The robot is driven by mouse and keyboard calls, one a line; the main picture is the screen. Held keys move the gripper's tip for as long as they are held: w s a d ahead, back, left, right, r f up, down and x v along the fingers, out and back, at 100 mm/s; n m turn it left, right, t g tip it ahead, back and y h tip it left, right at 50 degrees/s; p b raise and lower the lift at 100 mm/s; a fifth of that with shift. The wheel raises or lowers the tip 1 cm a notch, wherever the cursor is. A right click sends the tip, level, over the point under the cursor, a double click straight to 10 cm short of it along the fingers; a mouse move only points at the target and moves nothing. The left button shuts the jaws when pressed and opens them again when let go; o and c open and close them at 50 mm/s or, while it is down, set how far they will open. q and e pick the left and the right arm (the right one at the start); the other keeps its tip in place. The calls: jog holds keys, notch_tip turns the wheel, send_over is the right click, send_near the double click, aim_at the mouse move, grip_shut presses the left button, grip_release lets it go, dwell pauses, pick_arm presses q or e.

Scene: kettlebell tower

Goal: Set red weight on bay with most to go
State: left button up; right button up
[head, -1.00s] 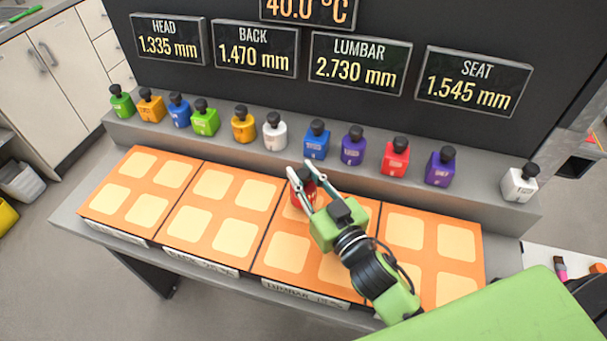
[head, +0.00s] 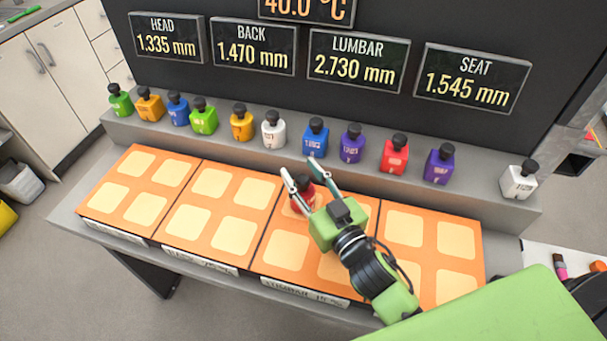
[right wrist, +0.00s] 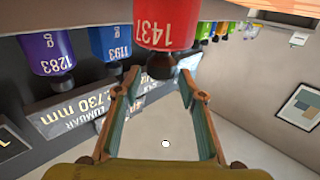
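A red weight with a black knob (head: 303,194) stands upright on the far left pad of the lumbar bay (head: 262,262), the third orange panel from the left. My right gripper (head: 302,172) is open, its fingers spread either side of the weight's knob. In the right wrist view the red weight (right wrist: 167,25), marked 1437, shows upside down just beyond the fingertips, with gaps to both fingers. The lumbar display (head: 358,60) reads 2.730 mm, the highest of the bay displays. A second red weight (head: 395,158) stands on the shelf. My left gripper is out of view.
The grey shelf (head: 470,196) behind the bays holds several coloured weights. The other displays read head 1.335 (head: 166,37), back 1.470 (head: 253,46) and seat 1.545 mm (head: 472,76). The head (head: 127,185), back (head: 206,212) and visible seat pads (head: 403,232) are empty.

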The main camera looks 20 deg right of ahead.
jog(key=shift+f+p, duration=0.25)
jog(key=shift+p, duration=0.1)
jog(key=shift+s+f, duration=0.1)
jog(key=shift+s, duration=0.25)
jog(key=s+d+r+b, duration=0.1)
jog(key=s+d+b, duration=0.1)
jog(key=s, duration=0.9)
jog(key=shift+d, duration=0.15)
